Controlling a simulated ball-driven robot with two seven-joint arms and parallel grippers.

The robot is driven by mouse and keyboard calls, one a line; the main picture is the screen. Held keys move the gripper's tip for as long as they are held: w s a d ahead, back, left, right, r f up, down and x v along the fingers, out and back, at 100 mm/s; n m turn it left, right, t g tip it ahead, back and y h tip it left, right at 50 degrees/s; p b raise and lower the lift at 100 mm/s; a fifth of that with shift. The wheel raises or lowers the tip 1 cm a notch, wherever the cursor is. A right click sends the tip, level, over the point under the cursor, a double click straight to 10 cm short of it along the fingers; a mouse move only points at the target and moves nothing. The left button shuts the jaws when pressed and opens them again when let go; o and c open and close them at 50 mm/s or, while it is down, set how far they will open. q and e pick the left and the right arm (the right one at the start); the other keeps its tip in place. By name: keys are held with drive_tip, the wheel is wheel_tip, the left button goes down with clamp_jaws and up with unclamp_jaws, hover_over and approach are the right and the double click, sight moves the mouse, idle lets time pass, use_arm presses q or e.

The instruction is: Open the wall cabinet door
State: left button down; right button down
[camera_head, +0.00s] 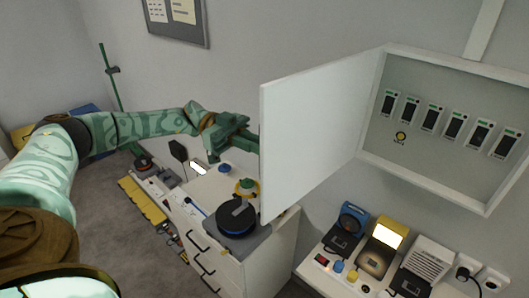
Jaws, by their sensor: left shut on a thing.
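The wall cabinet (427,183) is on the wall at the right, and its inside shows. Its white door (314,135) stands swung wide open to the left, hinged at the cabinet's left side. My left gripper (256,143) is at the door's free left edge, on the outer face side, and is shut on the door. Its fingertips are partly hidden behind the door, so I cannot see whether it holds a handle or the edge. My right gripper is not in view.
Inside the cabinet are several dark devices (431,117) and a round yellow item (401,136). Below stands a white bench (320,272) with a lit yellow box (388,234). A drawer unit (263,263) with a black spool (236,218) stands under the door.

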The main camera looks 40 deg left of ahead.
use_arm(q)
drive_tip(key=shift+w+a+r, duration=0.2)
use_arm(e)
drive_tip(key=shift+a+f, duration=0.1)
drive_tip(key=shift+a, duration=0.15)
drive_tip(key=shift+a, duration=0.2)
